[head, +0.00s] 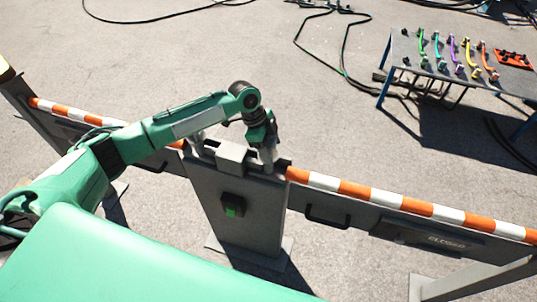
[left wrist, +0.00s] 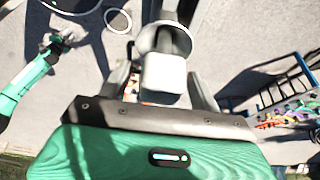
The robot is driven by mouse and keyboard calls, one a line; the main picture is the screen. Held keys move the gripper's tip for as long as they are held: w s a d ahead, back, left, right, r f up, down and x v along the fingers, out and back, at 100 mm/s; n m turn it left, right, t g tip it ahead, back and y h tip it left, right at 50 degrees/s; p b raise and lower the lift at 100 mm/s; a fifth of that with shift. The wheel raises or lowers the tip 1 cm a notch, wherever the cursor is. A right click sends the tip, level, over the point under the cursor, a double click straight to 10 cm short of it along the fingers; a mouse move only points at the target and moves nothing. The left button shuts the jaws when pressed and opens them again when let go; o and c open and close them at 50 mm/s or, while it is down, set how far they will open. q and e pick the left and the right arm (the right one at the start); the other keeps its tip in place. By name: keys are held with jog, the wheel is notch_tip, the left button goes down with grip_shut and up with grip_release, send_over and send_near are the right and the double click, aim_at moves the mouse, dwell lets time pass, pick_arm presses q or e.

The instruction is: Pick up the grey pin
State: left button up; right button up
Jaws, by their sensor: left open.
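My left gripper (head: 264,158) points down at the top of the grey post, just right of a grey block (head: 232,157) there. In the left wrist view the fingers of my left gripper (left wrist: 163,92) are apart, with a pale block (left wrist: 165,75) between them in the picture. I see no contact. A pale round part with a dark slot (left wrist: 166,38) shows beyond it. I cannot single out the grey pin with certainty; the gripper may hide it. A green arm at the left wrist view's left edge looks like my right one; its gripper (left wrist: 66,37) is small and unclear.
The grey post (head: 238,205) carries a green-lit box. Orange-and-white barrier rails (head: 400,203) run from it to both sides. A table (head: 400,48) with several coloured handles stands at the far right. Cables (head: 343,50) lie on the ground; open pavement lies beyond the barrier.

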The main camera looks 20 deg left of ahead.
pick_arm(q)
grip_shut()
jog(key=shift+w+r, duration=0.1)
jog(key=shift+r, duration=0.05)
